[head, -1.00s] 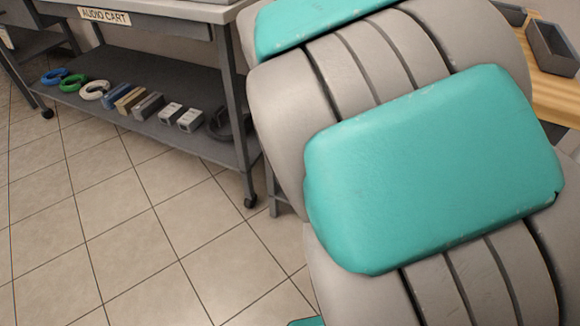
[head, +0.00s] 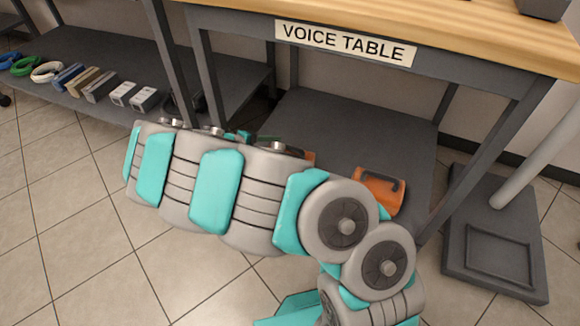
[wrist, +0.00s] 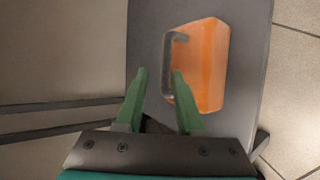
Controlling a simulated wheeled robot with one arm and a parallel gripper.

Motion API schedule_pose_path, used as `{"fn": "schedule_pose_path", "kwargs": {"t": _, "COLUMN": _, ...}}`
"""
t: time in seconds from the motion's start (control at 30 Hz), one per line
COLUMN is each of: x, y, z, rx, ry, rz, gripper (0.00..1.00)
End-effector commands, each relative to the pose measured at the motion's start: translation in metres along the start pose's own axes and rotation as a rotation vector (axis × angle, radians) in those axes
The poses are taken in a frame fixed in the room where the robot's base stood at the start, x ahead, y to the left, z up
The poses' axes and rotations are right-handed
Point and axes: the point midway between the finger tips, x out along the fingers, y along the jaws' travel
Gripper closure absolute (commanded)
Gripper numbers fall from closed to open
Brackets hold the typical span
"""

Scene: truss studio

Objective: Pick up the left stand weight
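Two orange stand weights are on the grey lower shelf (head: 400,130) of the voice table. The left weight (head: 309,158) is almost wholly hidden behind my arm in the head view; only a small orange edge shows. The right weight (head: 380,190), with a dark handle, is in plain view. In the wrist view one orange weight (wrist: 206,65) with a dark grey handle lies ahead, right of centre. My gripper (wrist: 160,74) is open and empty, its green fingers pointing toward the shelf. The right finger overlaps the weight's lower left in the picture; contact cannot be told.
The voice table's wooden top (head: 440,25) and dark legs frame the shelf from above and the sides. A heavy grey base with a pole (head: 500,225) stands at right. At left, a cart shelf (head: 75,45) holds coiled cables and small boxes. Tiled floor is open in front.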

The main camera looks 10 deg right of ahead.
Motion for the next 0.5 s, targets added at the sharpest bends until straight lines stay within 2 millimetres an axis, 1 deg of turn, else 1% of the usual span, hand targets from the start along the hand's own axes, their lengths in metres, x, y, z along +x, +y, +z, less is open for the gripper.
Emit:
{"fn": "schedule_pose_path", "kwargs": {"t": 0.03, "x": 0.001, "y": -0.009, "z": -0.005, "rx": -0.013, "ry": 0.008, "rz": 0.004, "gripper": 0.63}}
{"fn": "schedule_pose_path", "kwargs": {"t": 0.1, "x": 0.004, "y": -0.013, "z": -0.008, "rx": -0.02, "ry": 0.015, "rz": 0.007, "gripper": 0.63}}
{"fn": "schedule_pose_path", "kwargs": {"t": 0.3, "x": 0.023, "y": -0.013, "z": -0.009, "rx": -0.021, "ry": 0.017, "rz": 0.006, "gripper": 0.63}}
{"fn": "schedule_pose_path", "kwargs": {"t": 0.5, "x": 0.038, "y": -0.013, "z": -0.009, "rx": -0.02, "ry": 0.018, "rz": 0.006, "gripper": 0.63}}
